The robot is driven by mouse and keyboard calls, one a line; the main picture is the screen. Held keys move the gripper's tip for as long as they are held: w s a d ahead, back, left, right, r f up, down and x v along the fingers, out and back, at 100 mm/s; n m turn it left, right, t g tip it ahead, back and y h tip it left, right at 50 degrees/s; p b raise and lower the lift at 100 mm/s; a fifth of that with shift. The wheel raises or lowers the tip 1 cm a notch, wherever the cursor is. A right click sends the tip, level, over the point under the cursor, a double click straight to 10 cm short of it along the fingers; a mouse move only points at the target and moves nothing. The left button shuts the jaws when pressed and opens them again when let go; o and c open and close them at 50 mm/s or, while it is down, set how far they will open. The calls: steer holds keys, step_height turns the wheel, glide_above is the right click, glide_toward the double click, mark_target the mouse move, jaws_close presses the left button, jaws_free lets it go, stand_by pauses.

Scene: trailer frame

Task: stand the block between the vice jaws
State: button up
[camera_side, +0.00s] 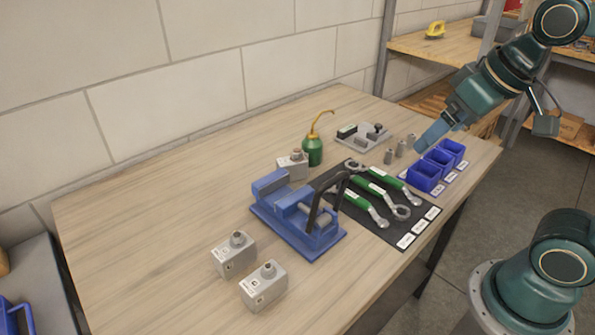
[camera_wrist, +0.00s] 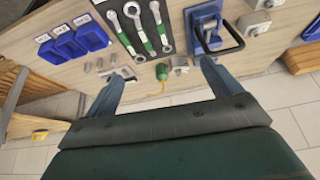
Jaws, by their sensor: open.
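A blue vice (camera_side: 275,205) with a dark handle is on the wooden table; no block shows between its jaws. It also appears at the top of the wrist view (camera_wrist: 204,22). One grey metal block (camera_side: 290,166) with a round knob on top is just behind the vice. Two similar blocks, a left one (camera_side: 230,262) and a right one (camera_side: 262,292), are at the front left of the table. My gripper (camera_side: 421,142) is above the table's right end, far from the vice and blocks. In the wrist view its two fingers (camera_wrist: 161,70) are apart with nothing gripped between them.
A dark mat (camera_side: 387,232) with several green-handled wrenches lies right of the vice. Blue bins (camera_side: 422,178), small metal cylinders (camera_side: 388,156), a green oil can (camera_side: 312,151) and a grey fixture (camera_side: 367,137) stand near. The table's left part is clear.

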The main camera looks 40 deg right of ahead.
steer(key=shift+o, duration=0.4)
steer(key=shift+n, duration=0.3)
steer(key=shift+s+f, duration=0.3)
steer(key=shift+s, duration=0.8)
steer(key=shift+s+f, duration=0.25)
steer(key=shift+s, duration=0.8)
steer(key=shift+w+r, duration=0.1)
steer(key=shift+w, duration=0.05)
steer(key=w+a+r+m+g, duration=0.1)
steer(key=w+r+m+g, duration=0.2)
steer(key=w, duration=1.6)
steer(key=w+a+f+g, duration=0.1)
steer(key=w+f, duration=0.4)
steer(key=w, duration=0.4)
steer(key=w+a+f+m+g, duration=0.1)
steer(key=w+f, duration=0.5)
steer(key=w, duration=0.2)
steer(key=shift+w+m, duration=0.3)
steer(key=shift+w, duration=0.05)
steer(key=shift+f, duration=0.15)
